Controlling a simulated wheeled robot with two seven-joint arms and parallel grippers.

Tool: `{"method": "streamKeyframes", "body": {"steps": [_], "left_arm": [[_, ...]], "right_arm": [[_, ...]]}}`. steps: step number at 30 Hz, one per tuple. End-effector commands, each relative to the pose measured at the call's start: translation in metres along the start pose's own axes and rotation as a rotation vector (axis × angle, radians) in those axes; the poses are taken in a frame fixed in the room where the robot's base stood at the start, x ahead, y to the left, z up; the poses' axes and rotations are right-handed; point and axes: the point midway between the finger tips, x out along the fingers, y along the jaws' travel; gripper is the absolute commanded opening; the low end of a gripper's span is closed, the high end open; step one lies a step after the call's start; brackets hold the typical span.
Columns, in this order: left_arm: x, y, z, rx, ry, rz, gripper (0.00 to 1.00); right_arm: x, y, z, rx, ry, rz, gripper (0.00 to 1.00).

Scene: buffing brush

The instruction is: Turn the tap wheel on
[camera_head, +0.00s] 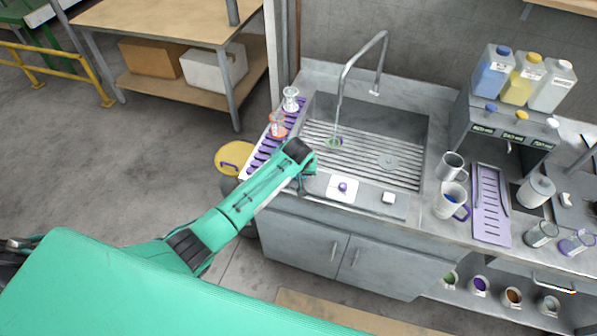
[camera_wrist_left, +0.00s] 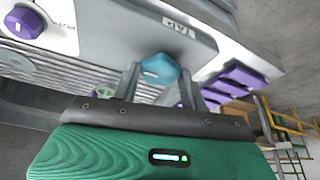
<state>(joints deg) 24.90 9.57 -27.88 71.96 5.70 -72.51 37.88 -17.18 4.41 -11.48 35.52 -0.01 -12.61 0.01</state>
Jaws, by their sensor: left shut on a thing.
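The teal tap wheel (camera_wrist_left: 160,70) sits by a plate labelled TAP in the left wrist view. My left gripper (camera_wrist_left: 158,88) has one finger on each side of it and is shut on it. In the head view my left gripper (camera_head: 309,172) is at the sink's front left corner, where my arm mostly hides the wheel. The tall curved metal tap (camera_head: 362,58) stands over the sink (camera_head: 400,130). I cannot make out any water coming from its spout. My right gripper is not in view.
A purple knob (camera_head: 342,187) on a white plate is right of my left gripper; it also shows in the left wrist view (camera_wrist_left: 24,22). A purple slatted rack (camera_head: 262,150) with glassware lies left of the sink. Mugs (camera_head: 451,200) stand on the right counter.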

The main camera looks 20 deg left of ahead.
Motion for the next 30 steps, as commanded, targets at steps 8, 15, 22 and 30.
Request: {"method": "streamKeyframes", "body": {"steps": [8,15,22,30], "left_arm": [[-0.0012,-0.0002,-0.0024,-0.016,0.004,-0.005,0.21],[-0.0013,-0.0001,-0.0026,-0.016,0.005,-0.005,0.46],[-0.0007,-0.0001,-0.0015,-0.015,0.002,-0.005,0.66],[-0.0038,0.0002,-0.0006,-0.014,0.001,-0.005,0.66]], "right_arm": [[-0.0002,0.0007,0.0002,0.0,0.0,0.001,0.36],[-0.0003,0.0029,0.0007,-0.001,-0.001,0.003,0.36],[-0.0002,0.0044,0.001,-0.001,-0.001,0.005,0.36],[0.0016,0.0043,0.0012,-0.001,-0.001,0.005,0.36]]}}
